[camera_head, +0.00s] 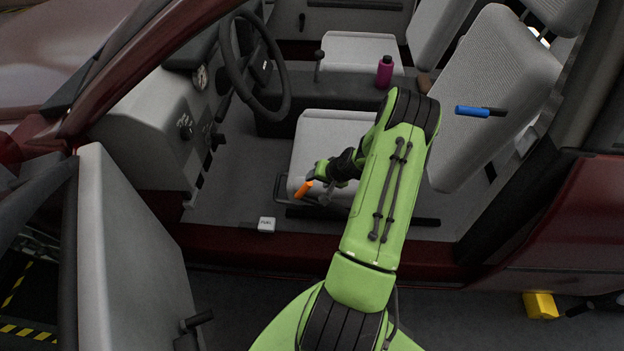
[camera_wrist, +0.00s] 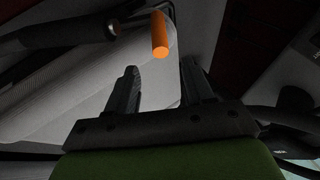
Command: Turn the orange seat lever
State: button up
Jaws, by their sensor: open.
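The orange seat lever (camera_head: 303,189) sticks out at the front lower edge of the grey driver's seat (camera_head: 320,140). In the wrist view the orange lever (camera_wrist: 160,36) shows as a short round rod with its end face toward the camera. It lines up with the gap between my fingertips and appears just beyond them, apart from both. My gripper (camera_wrist: 160,68) is open and empty, with two dark fingers. In the head view my gripper (camera_head: 314,181) is close beside the lever, partly hidden by its own wrist.
The open car door (camera_head: 130,250) stands at the left, with the steering wheel (camera_head: 255,65) above. A white FUEL tag (camera_head: 266,224) is on the sill side. A magenta bottle (camera_head: 385,72) stands beyond the seat. A blue-handled tool (camera_head: 473,111) shows against the seatback.

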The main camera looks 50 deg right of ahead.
jog(key=p+v, duration=0.1)
jog(key=v, duration=0.7)
jog(key=shift+p, duration=0.4)
